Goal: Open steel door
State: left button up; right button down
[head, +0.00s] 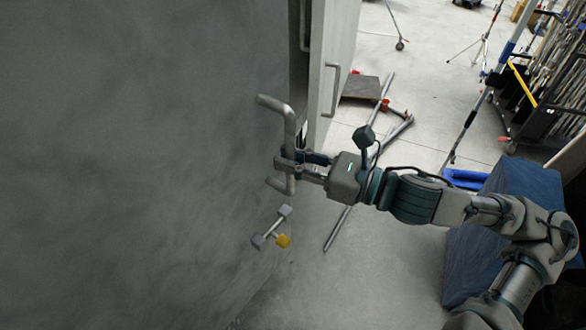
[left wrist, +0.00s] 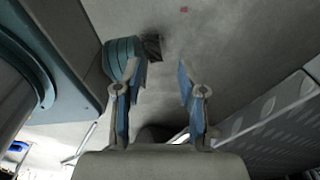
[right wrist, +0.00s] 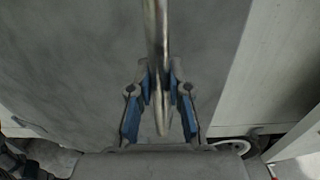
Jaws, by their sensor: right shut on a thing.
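The grey steel door (head: 150,140) fills the left half of the head view. Its bent metal bar handle (head: 288,125) stands out near the door's right edge. My right gripper (head: 287,163) is shut on the lower part of this handle. In the right wrist view, the handle (right wrist: 156,40) runs down between the two blue-padded fingers of my right gripper (right wrist: 160,90), with the door behind it. My left gripper (left wrist: 158,85) shows only in the left wrist view, with its fingers apart and nothing between them.
A pale panel with a second handle (head: 331,90) stands just right of the door. A small fitting with a yellow end (head: 283,241) is on the door below the gripper. A blue box (head: 500,220) is behind my right arm. A loaded rack (head: 545,85) and poles stand farther back.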

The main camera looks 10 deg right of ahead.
pick_arm(q)
jog(key=shift+f, duration=0.2)
pick_arm(e)
jog(key=shift+s+d, duration=0.1)
jog(key=shift+s, duration=0.1)
pick_arm(q)
jog(key=w+d+f+b, duration=0.1)
jog(key=w+f+b, duration=0.3)
jog(key=b, duration=0.2)
jog(key=shift+w, duration=0.15)
pick_arm(e)
jog(key=s+d, duration=0.3)
jog(key=s, duration=0.2)
jog(key=shift+s+d, duration=0.25)
pick_arm(q)
jog(key=shift+d+f, duration=0.1)
jog(key=shift+f, duration=0.05)
jog(key=f+b, duration=0.1)
jog(key=b, duration=0.1)
jog(key=s+f+b, duration=0.1)
jog(key=f, duration=0.1)
jog(key=shift+f+b, duration=0.2)
jog(key=shift+b, duration=0.15)
pick_arm(e)
jog(key=s+d, duration=0.3)
jog(key=s, duration=0.3)
jog(key=shift+d, duration=0.1)
